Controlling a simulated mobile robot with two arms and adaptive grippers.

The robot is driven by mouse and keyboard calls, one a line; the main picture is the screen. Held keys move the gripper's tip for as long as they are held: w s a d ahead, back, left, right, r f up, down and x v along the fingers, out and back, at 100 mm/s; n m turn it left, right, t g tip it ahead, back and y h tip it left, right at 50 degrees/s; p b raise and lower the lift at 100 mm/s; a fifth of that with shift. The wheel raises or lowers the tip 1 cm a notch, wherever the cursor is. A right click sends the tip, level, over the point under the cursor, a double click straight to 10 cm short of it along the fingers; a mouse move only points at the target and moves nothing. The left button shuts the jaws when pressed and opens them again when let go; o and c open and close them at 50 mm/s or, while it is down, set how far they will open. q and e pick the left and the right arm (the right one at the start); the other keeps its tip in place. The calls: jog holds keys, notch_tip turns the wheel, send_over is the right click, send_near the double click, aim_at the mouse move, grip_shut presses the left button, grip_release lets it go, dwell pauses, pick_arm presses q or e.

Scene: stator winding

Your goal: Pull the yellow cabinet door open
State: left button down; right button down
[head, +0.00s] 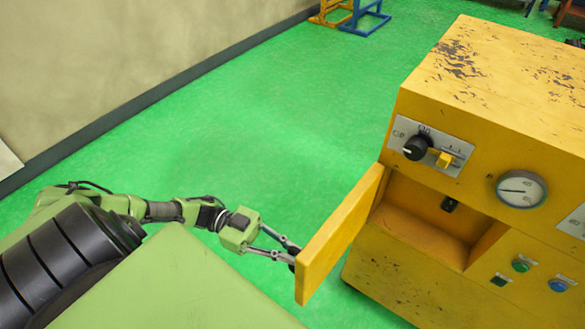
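The yellow cabinet (510,75) stands at the right of the head view. Its door (340,235) is swung out from the front on its left side, and the compartment (430,220) behind it shows. My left gripper (294,256) reaches in from the left at the door's outer side, near its free end. The fingertips are partly hidden by the door, so I cannot tell whether they touch or grip it. My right gripper is not in view.
The cabinet front carries a black knob (416,147), a yellow switch (444,160), a gauge (521,189) and several buttons. A wall (130,60) runs along the left. Green floor (270,120) between wall and cabinet is clear. Yellow and blue stands (365,18) are far back.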

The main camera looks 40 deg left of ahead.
pick_arm(q)
jog(key=shift+s, duration=0.1)
jog(key=c, duration=2.1)
grip_release()
jog(key=shift+a, duration=0.1)
jog(key=s+a, duration=0.2)
jog(key=a, duration=0.9)
jog(key=shift+s+a, duration=0.15)
jog(key=shift+a, duration=0.2)
